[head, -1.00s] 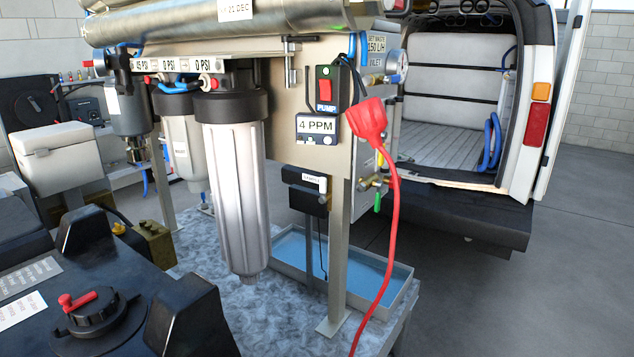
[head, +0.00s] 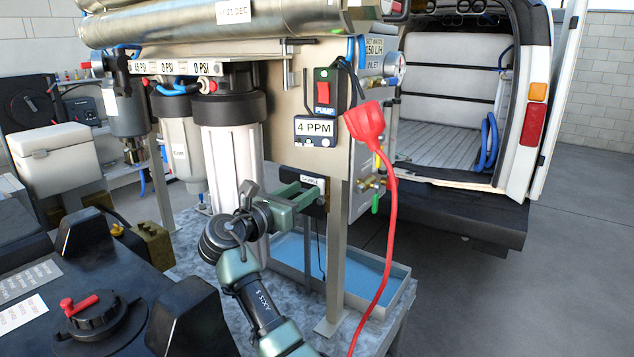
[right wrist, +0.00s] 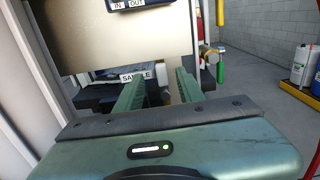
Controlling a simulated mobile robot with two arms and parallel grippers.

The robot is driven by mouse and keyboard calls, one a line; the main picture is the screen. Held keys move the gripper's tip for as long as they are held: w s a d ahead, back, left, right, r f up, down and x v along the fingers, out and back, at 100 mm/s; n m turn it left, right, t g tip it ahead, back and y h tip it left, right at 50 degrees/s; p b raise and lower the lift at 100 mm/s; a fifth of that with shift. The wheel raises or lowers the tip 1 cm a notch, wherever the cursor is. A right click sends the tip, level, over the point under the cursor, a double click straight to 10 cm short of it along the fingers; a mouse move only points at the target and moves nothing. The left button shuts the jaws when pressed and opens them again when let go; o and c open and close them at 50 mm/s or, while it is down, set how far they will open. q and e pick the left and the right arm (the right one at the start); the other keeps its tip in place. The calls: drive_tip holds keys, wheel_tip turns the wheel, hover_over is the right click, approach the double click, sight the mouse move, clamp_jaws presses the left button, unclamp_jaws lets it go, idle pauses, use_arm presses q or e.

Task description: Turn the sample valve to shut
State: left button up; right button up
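The sample valve (head: 318,201) is a dark block with a white "SAMPLE" label (head: 311,182), low on the rack under the 4 PPM meter. My green right gripper (head: 302,193) reaches up to its front from the lower left and hides part of it. In the right wrist view the gripper (right wrist: 160,82) has its two fingers apart. The "SAMPLE" label (right wrist: 135,76) shows just beyond the left fingertip. I cannot tell whether the fingers touch the valve, and its handle position is not clear. My left gripper is not in view.
A red plug (head: 366,121) and its cord hang right of the rack leg (head: 335,265). A white filter housing (head: 232,160) stands left of the valve. A tray (head: 352,299) with blue water lies below. Brass fittings (head: 374,182) sit at right.

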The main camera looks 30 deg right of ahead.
sight(320, 181)
drive_tip(key=p+x, duration=0.1)
drive_tip(key=x, duration=0.4)
drive_tip(key=shift+d+p, duration=0.3)
drive_tip(key=shift+p, duration=0.05)
drive_tip(key=shift+w+d, duration=0.25)
drive_tip(key=shift+d, duration=0.2)
drive_tip(key=shift+c, duration=0.4)
clamp_jaws()
